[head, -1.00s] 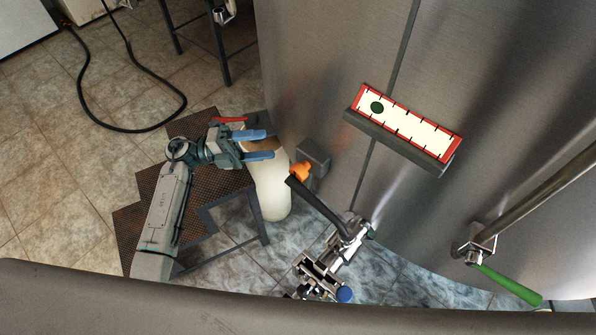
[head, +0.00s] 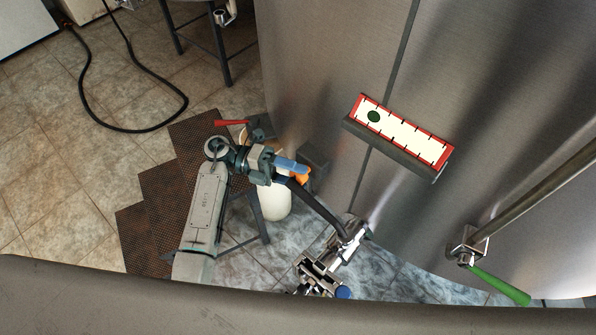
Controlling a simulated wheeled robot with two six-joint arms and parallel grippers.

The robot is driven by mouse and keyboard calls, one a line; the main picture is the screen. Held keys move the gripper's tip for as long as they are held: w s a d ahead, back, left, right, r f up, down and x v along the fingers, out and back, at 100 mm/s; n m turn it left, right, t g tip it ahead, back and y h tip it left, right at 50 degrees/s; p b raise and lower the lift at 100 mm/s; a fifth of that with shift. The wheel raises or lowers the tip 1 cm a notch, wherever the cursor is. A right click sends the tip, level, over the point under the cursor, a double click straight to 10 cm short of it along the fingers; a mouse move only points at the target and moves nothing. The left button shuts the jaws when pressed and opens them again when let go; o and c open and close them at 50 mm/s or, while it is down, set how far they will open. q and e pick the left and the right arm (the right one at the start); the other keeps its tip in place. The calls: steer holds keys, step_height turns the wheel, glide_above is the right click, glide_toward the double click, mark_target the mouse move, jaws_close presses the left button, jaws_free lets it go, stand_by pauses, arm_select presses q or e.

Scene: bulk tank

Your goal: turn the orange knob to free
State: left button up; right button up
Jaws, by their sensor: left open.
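The orange knob (head: 303,175) sits on a dark grey box (head: 316,158) fixed to the side of the steel tank. My left gripper (head: 292,172) is at the knob, its blue fingers open and partly covering it. From this view I cannot tell whether the fingers touch the knob or straddle it. My right gripper is not in view.
A black-handled valve (head: 325,211) is just below and right of the knob. A white container (head: 274,203) stands under my left gripper. A red-framed gauge (head: 405,132) and a green-handled valve (head: 500,286) are on the tank to the right.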

arm_select(q)
steer(key=shift+s+d, duration=0.1)
steer(key=shift+d, duration=0.35)
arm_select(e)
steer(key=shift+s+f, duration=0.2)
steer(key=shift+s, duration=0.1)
arm_select(q)
steer(key=shift+c, duration=0.5)
steer(key=c, duration=0.9)
steer(key=o, duration=1)
